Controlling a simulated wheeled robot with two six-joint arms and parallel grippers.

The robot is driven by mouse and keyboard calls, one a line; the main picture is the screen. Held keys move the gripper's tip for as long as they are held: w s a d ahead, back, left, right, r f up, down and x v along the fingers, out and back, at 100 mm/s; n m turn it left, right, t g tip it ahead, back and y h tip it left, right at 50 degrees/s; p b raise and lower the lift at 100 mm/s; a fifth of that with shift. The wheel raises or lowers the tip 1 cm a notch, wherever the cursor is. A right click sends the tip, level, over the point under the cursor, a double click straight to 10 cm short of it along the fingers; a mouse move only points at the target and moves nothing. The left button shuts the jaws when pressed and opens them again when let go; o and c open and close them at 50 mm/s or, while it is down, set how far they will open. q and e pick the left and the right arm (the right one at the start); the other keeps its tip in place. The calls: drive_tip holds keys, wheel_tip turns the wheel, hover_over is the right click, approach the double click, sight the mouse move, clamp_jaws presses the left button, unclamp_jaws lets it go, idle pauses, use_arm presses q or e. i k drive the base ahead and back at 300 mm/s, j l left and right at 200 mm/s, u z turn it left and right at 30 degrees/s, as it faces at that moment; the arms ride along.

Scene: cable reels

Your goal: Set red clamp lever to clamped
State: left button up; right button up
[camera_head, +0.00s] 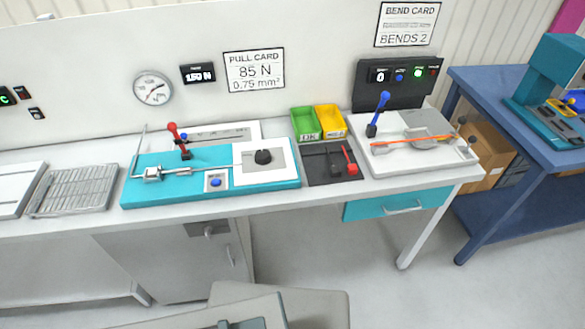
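The red clamp lever (178,139) stands near the back left of the teal pull-test fixture (210,194) on the bench. It is nearly upright, its red knob leaning slightly to the left. A metal clamp (155,174) with a rod sits in front of it. Whether the lever's jaw is closed cannot be told at this size. Neither of my grippers is in view, and nothing touches the lever.
A blue lever (378,114) stands on the white bend fixture (388,168) at right. Green (305,124) and yellow (329,120) bins sit behind a dark pad (318,170) with red-handled tools. A wire rack (73,190) lies left. Floor space shows in front.

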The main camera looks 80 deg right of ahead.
sight(172, 127)
drive_tip(key=z, duration=2.85)
